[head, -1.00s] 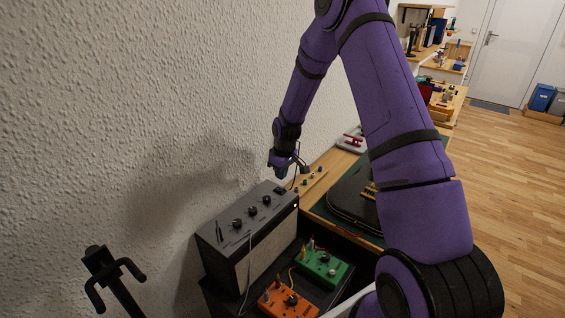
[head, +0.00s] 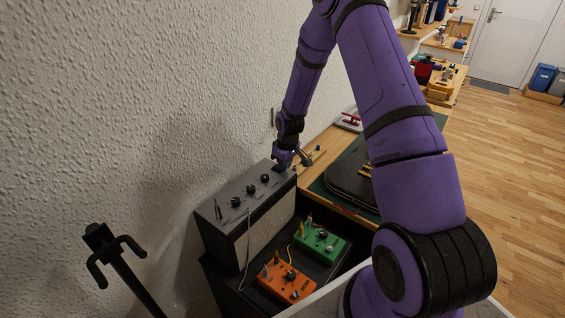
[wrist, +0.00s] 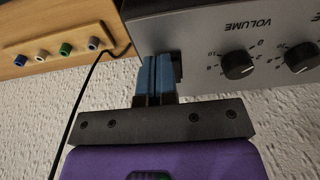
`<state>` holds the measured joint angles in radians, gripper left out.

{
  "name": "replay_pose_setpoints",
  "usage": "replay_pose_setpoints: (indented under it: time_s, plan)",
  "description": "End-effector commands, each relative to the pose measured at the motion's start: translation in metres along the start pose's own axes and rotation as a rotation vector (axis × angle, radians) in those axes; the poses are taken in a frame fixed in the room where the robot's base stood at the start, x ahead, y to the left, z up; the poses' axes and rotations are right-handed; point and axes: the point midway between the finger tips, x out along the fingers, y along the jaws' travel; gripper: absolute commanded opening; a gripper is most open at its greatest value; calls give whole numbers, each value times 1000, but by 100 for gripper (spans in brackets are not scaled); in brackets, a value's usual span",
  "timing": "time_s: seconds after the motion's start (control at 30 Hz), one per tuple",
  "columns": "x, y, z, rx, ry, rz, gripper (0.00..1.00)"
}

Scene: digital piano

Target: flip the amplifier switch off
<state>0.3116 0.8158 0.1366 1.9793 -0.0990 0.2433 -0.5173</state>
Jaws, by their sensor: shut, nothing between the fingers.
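The amplifier (head: 248,214) is a dark box with a grey control panel on top, standing against the wall. In the wrist view its panel (wrist: 205,35) shows a knob marked VOLUME (wrist: 237,65) and part of another knob. My gripper (head: 279,167) is at the far right end of the panel. In the wrist view the blue fingers of my gripper (wrist: 155,62) are together and reach the panel's edge beside a black part (wrist: 177,68), which looks like the switch. The fingers partly cover it, so its position and any contact cannot be told.
A green pedal (head: 320,243) and an orange pedal (head: 286,281) sit in front of the amplifier. A wooden board with coloured knobs (wrist: 65,49) is beside it, with a black cable nearby. A black stand (head: 118,262) is at the lower left.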

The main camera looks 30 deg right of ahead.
Motion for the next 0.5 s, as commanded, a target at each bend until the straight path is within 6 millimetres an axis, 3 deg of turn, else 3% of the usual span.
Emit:
replay_pose_setpoints:
  time_s: [0.5]
  plan:
    - [-3,-1,-13,-1,0,0,0]
